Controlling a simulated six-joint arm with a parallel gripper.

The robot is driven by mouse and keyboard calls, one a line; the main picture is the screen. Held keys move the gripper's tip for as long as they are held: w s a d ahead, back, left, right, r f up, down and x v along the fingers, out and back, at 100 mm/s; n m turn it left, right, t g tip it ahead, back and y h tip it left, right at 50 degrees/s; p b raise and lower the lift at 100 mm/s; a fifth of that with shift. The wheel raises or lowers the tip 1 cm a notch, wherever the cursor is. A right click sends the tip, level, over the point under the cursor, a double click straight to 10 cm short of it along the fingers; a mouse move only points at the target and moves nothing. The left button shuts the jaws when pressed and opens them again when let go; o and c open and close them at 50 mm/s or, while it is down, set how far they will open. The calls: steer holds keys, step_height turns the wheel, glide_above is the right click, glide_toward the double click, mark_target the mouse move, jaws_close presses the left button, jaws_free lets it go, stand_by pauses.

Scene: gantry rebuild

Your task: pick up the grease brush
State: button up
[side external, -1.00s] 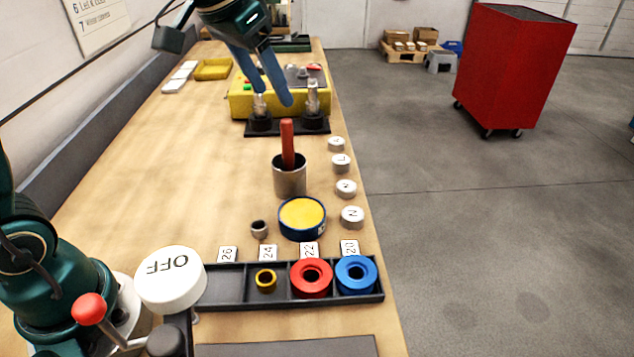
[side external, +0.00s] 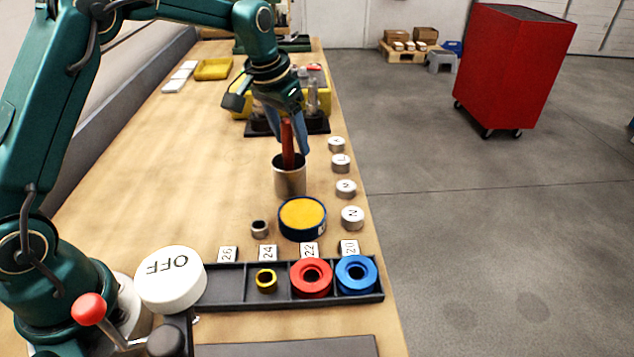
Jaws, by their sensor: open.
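The grease brush shows as a red-brown handle (side external: 288,148) standing upright in a grey metal cup (side external: 290,182) on the wooden bench. Its lower end is hidden inside the cup. My gripper (side external: 289,145) is open, with blue fingers pointing down at the upper handle. The right finger shows to the right of the handle; the left finger is partly hidden behind it. I cannot tell whether either finger touches the handle.
A round tin with yellow contents (side external: 302,215) stands in front of the cup. White lettered caps (side external: 341,162) line the right bench edge. A black tray (side external: 228,284) holds red, blue and brass rings. A yellow fixture (side external: 240,103) stands behind my gripper.

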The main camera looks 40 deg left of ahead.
jaws_close()
stand_by(0.3)
